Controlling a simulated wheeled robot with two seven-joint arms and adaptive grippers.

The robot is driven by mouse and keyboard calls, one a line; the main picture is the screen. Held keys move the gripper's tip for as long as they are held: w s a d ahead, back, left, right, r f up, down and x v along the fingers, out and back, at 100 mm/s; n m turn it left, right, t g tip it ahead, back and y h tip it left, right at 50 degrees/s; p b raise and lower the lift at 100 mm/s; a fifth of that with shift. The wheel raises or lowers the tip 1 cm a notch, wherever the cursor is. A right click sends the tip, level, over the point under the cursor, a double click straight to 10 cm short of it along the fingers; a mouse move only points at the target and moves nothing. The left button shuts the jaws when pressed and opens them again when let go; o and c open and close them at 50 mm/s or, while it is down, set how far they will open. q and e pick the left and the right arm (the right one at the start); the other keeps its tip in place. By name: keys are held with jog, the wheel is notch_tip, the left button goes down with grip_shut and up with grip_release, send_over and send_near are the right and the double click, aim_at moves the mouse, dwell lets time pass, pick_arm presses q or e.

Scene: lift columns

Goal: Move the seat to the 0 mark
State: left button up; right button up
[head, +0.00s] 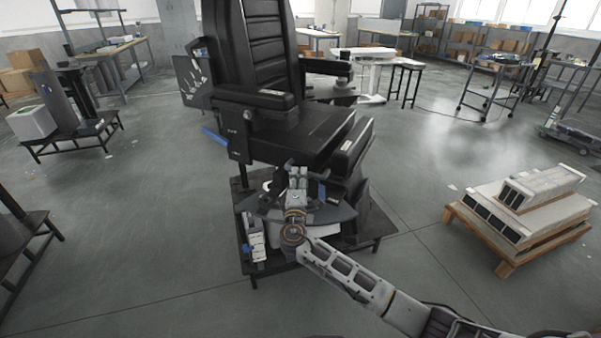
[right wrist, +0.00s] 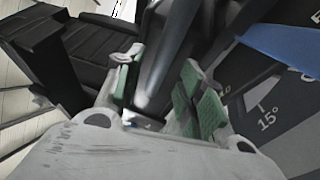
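The black padded seat (head: 300,130) with armrests and a tall backrest stands on a dark stand in the middle of the head view. Its cushion also shows in the right wrist view (right wrist: 85,50). A dark dial (right wrist: 275,110) marked 15° shows at the right of the wrist view, with a blue pointer-like strip (right wrist: 285,45) across it. The 0 mark cannot be made out. My right gripper (head: 298,174) is in front of the seat's lower edge. Its green-padded fingers (right wrist: 163,85) are apart, with a grey bar (right wrist: 160,65) showing between or behind them; contact cannot be told. My left gripper is not in view.
A wooden pallet with pale stacked blocks (head: 520,205) stands at the right. A low black table (head: 75,138) with a white box stands at the left, another dark table edge (head: 28,240) nearer.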

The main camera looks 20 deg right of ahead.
jog(key=shift+x, duration=1.85)
jog(key=shift+c, duration=0.5)
grip_shut()
